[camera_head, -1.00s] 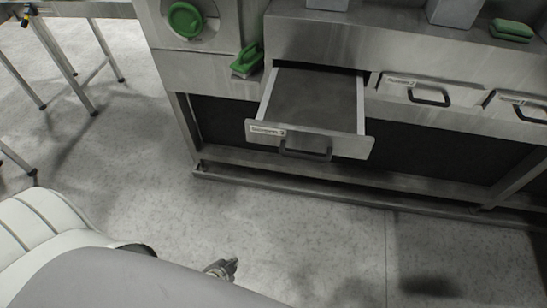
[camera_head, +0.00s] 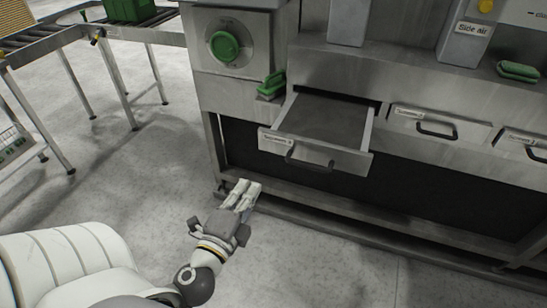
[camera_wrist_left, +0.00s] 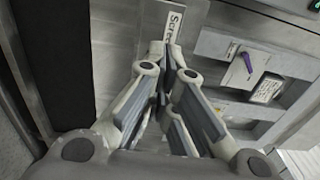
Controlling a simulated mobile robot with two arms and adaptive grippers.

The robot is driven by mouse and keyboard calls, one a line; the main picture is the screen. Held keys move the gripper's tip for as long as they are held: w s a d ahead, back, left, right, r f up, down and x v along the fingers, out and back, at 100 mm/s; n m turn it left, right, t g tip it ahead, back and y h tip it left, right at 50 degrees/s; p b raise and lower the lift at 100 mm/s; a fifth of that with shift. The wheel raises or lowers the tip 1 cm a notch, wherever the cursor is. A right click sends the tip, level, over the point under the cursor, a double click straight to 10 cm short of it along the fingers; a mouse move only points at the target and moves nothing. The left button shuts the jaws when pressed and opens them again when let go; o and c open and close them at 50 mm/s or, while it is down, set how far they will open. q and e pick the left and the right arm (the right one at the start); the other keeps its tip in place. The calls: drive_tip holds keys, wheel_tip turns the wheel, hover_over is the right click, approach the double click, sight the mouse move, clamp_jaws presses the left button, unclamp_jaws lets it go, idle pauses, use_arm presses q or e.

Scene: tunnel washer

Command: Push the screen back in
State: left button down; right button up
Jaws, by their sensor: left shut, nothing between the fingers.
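The screen drawer (camera_head: 345,160) is pulled out of the steel machine, with its dark mesh top showing and a dark handle (camera_head: 308,163) on its front. Two more drawers to its right are closed. My left gripper (camera_head: 247,187) is shut and empty, in front of and to the lower left of the drawer front, apart from its handle in the head view. In the left wrist view its fingers (camera_wrist_left: 174,72) point towards a steel front with a label (camera_wrist_left: 174,24) starting "Scree". The fingers hide part of that front. My right gripper is not in view.
A green dial (camera_head: 225,46) and a green-handled brush (camera_head: 271,86) are left of the drawer. A green sponge (camera_head: 518,72) lies on the ledge at right. A low steel rail (camera_head: 330,222) runs along the machine's foot. The floor in front is clear.

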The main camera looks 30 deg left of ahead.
sight(273, 144)
use_arm(q)
drive_tip(key=p+x, duration=0.5)
drive_tip(key=x, duration=0.8)
drive_tip(key=shift+w+r+p, duration=0.1)
drive_tip(key=shift+w+p, duration=0.05)
drive_tip(key=shift+p, duration=0.25)
drive_tip(key=shift+w+a, duration=0.15)
drive_tip(key=shift+w, duration=0.3)
